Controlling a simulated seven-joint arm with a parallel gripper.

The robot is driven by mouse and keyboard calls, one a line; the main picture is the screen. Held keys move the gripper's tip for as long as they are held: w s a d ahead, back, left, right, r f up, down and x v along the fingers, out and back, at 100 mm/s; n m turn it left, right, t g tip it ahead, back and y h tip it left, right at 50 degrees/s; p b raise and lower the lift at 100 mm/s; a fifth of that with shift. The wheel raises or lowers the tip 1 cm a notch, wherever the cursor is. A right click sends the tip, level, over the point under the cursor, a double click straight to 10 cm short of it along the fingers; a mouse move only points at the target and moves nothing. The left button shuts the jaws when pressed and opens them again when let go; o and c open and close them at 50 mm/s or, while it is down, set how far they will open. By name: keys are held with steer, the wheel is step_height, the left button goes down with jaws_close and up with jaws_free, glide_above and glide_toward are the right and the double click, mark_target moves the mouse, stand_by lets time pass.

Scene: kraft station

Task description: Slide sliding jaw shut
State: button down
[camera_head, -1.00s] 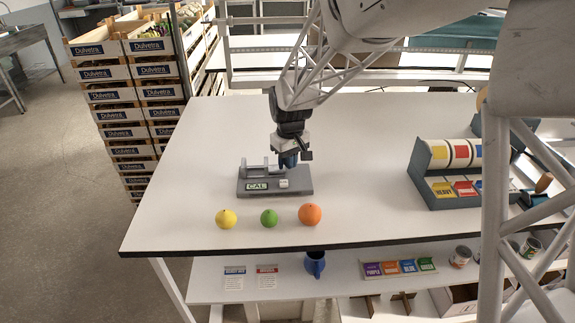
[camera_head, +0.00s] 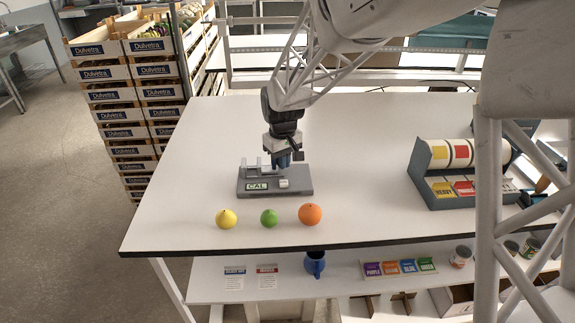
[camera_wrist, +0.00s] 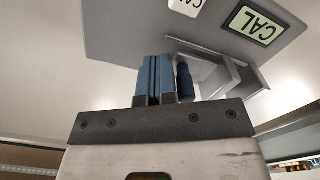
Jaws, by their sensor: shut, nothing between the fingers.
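Which one slides is not certain; the nearer is likely the sliding jaw. My gripper (camera_head: 284,163) is shut and empty, low over the plate, just right of the jaws. Its blue fingers (camera_wrist: 155,75) are beside the nearer jaw; contact cannot be told.
A yellow fruit (camera_head: 226,218), a green fruit (camera_head: 269,218) and an orange fruit (camera_head: 310,214) lie in front of the fixture. A grey-blue rack (camera_head: 432,190) stands at the right. The white table (camera_head: 365,150) is clear between fixture and rack.

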mark_target(272, 169)
steer(key=shift+a, duration=1.55)
stand_by(0.6)
steer(key=shift+d, duration=0.4)
stand_by(0.7)
stand_by(0.3)
steer(key=shift+r, duration=3.5)
